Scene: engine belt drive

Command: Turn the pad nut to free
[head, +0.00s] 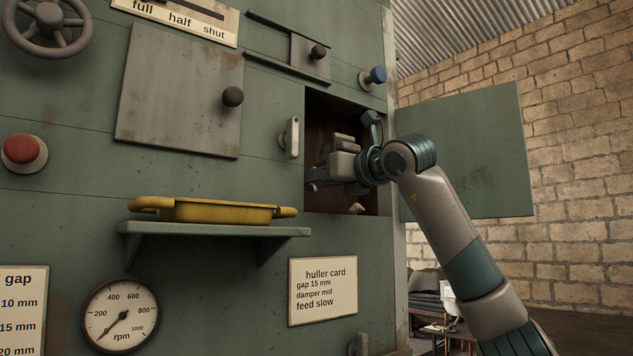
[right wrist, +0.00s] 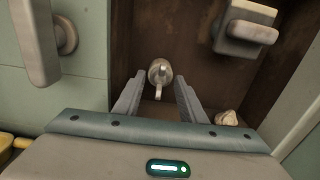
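What looks like the pad nut (right wrist: 160,73) is a small pale metal knob with a lug pointing down, on the brown back wall of an open compartment in the right wrist view. My right gripper (right wrist: 158,88) is open, with one finger on each side of the nut's lower part. I cannot tell whether the fingers touch it. In the head view my right gripper (head: 314,180) reaches into the compartment (head: 325,108) from the right and hides the nut there. No markings by the nut are readable. My left gripper is not in view.
A grey block with a handle (right wrist: 245,30) is at the compartment's upper right. A pale lump (right wrist: 227,118) lies low right. The compartment door (head: 465,150) stands open to the right. A grey handle (head: 291,138) is left of the opening; a shelf (head: 210,231) holds a yellow tray (head: 215,211).

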